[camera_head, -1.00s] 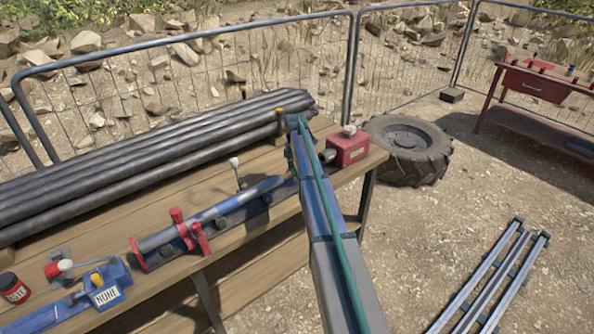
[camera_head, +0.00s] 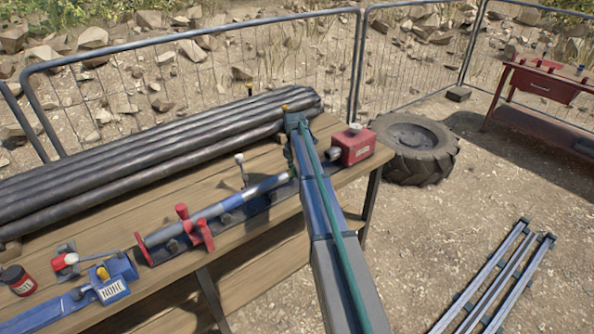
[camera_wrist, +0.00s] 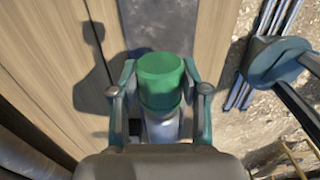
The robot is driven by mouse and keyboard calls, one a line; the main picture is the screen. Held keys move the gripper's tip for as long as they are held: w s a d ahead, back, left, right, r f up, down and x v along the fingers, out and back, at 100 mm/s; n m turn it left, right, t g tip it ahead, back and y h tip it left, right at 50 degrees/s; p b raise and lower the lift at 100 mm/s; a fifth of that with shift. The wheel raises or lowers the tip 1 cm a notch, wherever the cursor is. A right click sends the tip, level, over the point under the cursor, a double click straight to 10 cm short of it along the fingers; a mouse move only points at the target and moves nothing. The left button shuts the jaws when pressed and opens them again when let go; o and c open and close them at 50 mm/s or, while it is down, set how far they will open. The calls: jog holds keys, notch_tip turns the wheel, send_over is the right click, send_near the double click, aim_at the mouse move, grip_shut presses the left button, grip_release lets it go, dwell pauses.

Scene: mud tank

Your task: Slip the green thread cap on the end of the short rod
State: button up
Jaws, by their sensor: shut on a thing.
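In the wrist view my gripper (camera_wrist: 160,88) is shut on the green thread cap (camera_wrist: 162,72), one finger on each side of it. A pale grey cylinder (camera_wrist: 162,128), which looks like the rod's end, shows directly below the cap, in line with it. I cannot tell how far the cap covers it. In the head view the short rod (camera_head: 245,199) lies in a blue holder (camera_head: 229,219) with red clamp handles (camera_head: 196,232) on the wooden bench. Its right end runs behind my arm. My gripper and the cap are mostly hidden there.
Several long dark pipes (camera_head: 150,160) lie along the bench's back. A red box (camera_head: 355,147) stands at its right end. A tyre (camera_head: 410,150) lies behind the bench's right end.

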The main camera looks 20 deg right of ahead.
jog(key=shift+a, duration=0.25)
jog(key=o, duration=1)
jog(key=shift+r, duration=0.1)
